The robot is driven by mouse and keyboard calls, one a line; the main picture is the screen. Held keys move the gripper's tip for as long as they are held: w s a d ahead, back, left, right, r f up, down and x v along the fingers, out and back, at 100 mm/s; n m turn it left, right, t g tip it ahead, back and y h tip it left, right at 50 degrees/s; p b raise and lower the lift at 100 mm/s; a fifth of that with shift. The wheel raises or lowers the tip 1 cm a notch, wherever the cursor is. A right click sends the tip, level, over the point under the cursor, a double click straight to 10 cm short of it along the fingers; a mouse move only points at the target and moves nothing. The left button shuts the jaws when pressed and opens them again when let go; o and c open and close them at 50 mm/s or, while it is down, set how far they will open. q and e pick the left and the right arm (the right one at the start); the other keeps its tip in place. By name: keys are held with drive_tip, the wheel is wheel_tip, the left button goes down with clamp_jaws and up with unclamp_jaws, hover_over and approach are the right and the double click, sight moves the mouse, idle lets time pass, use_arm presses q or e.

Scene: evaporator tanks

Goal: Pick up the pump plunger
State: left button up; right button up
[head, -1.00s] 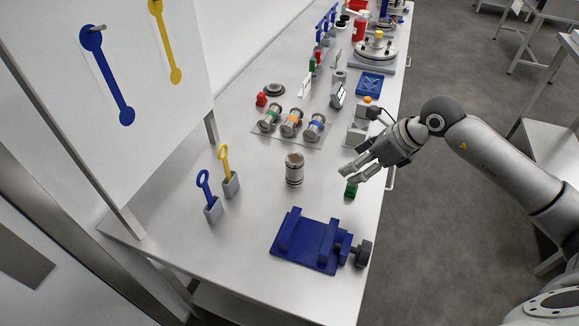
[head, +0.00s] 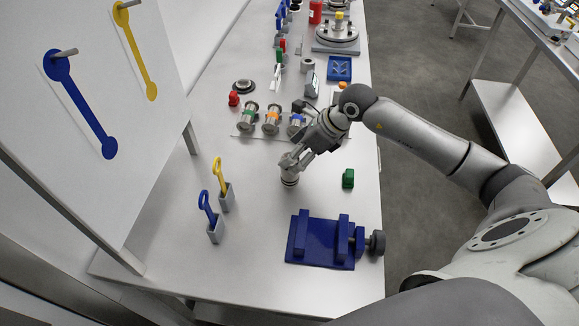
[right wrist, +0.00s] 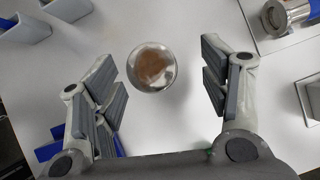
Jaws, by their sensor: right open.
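A short upright metal cylinder with dark bands (head: 289,179), which I take as the pump plunger, stands on the bench. In the right wrist view its round, shiny top with a brownish centre (right wrist: 152,67) lies between the finger pads, with a gap on both sides. My right gripper (head: 291,163) is open just above the cylinder and hides part of its top in the head view. My left gripper is not in view.
Blue (head: 208,206) and yellow (head: 220,176) handled tools stand in grey holders at left. Metal spools (head: 272,120) lie behind the gripper.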

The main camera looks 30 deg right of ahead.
drive_tip(key=shift+w+a+f, duration=0.2)
drive_tip(key=shift+f, duration=0.1)
drive_tip(key=shift+w+a+f, duration=0.15)
drive_tip(key=shift+f, duration=0.05)
drive_tip(key=shift+w+a+f+p, duration=0.1)
drive_tip(key=shift+a+f+p, duration=0.15)
drive_tip(key=shift+p, duration=0.15)
drive_tip(key=p+x, duration=0.2)
drive_tip(key=x, duration=0.1)
drive_tip(key=shift+s+a, duration=0.15)
drive_tip(key=shift+s, duration=0.15)
drive_tip(key=shift+x, duration=0.85)
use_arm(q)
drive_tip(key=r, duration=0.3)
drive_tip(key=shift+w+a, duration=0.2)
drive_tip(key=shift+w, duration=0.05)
use_arm(e)
drive_tip(key=c, duration=1.5)
